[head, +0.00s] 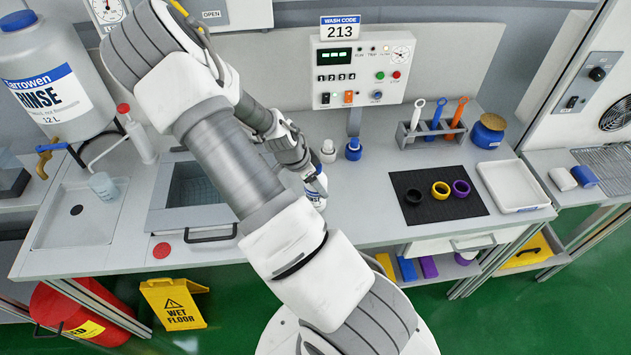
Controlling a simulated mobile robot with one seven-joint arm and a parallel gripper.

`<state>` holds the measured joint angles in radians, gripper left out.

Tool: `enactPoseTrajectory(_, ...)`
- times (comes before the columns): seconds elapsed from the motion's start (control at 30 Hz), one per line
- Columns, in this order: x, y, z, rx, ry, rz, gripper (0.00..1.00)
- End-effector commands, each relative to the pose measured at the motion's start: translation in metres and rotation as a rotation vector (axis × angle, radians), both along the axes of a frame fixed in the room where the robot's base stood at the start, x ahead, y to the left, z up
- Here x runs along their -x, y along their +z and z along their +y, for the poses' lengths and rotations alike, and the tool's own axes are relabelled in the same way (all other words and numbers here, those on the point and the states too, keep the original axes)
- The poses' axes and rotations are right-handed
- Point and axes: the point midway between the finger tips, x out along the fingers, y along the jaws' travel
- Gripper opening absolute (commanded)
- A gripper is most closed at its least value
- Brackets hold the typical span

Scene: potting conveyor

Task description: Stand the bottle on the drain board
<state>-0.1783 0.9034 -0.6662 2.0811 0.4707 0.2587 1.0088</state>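A small white bottle with a blue label (318,196) is at the front part of the counter, near the middle of the head view. My gripper (312,174) is at its upper part, coming from the upper left, and hides much of it. I cannot tell whether the fingers are closed on the bottle or only beside it, nor whether its base touches the counter. The drain board (62,232) seems to be the shallow pale tray with a dark drain hole at the left end of the counter. A clear cup (103,186) is at its back right edge.
A sink basin (190,190) lies between the drain board and the bottle, partly behind my arm. A large rinse tank (50,85) and a white pump bottle (138,138) stand behind the board. Right are a black mat (425,215) with rings and a white tray (512,186).

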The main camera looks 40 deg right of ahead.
Motion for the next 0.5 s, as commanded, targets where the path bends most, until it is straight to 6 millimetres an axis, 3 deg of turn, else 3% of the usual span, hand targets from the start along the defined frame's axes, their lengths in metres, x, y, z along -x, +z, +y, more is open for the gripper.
enactPoseTrajectory(0.37,-0.0007,-0.0053,-0.0005,0.001,0.0,-0.003,0.0)
enactPoseTrajectory(0.4,-0.0003,-0.004,-0.0001,0.0,0.001,-0.002,0.82)
enactPoseTrajectory(0.5,-0.0003,-0.0039,0.0,0.0,0.0,-0.001,1.0)
